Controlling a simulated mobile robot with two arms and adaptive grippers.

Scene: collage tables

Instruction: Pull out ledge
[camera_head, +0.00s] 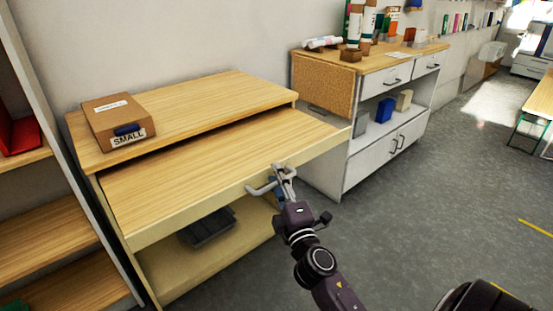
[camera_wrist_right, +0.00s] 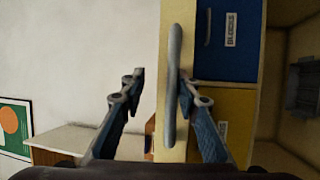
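The wooden ledge (camera_head: 215,160) stands partly out from under the top of the wooden table. Its pale front edge carries a grey bar handle (camera_head: 262,188). My right gripper (camera_head: 284,172) is at this handle, near the right part of the front edge. In the right wrist view the handle (camera_wrist_right: 174,75) runs upright between the two spread fingers of the gripper (camera_wrist_right: 161,88), close to the right finger. The left finger is clearly apart from the handle. Whether the right finger touches it cannot be told. My left gripper is not in view.
A cardboard box marked SMALL (camera_head: 118,122) sits on the table top (camera_head: 210,105). A dark tray (camera_head: 208,228) lies on the shelf below the ledge. A white cabinet (camera_head: 375,150) stands to the right. The grey floor (camera_head: 440,210) in front is clear.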

